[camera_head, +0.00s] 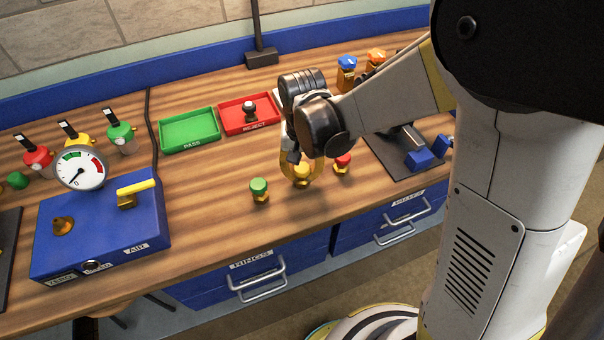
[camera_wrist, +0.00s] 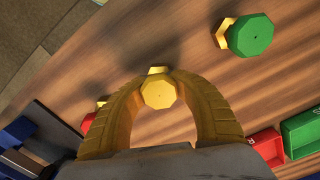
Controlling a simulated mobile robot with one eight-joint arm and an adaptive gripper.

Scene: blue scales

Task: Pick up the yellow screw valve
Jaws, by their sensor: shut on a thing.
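The yellow screw valve (camera_head: 302,172) stands near the front edge of the wooden bench, between a green-capped valve and a red-capped valve. In the wrist view its yellow octagonal cap (camera_wrist: 158,93) lies between the fingertips. My gripper (camera_head: 302,178) reaches down over it, with its yellow fingers shut on the valve; the fingers also show curved around it in the wrist view (camera_wrist: 160,90). The valve looks upright, and I cannot tell whether its base touches the bench.
The green valve (camera_head: 259,190) stands close on the left and the red valve (camera_head: 342,162) close on the right. Behind are a green PASS tray (camera_head: 188,143) and a red REJECT tray (camera_head: 236,127) holding a part. A blue gauge box (camera_head: 100,228) stands left.

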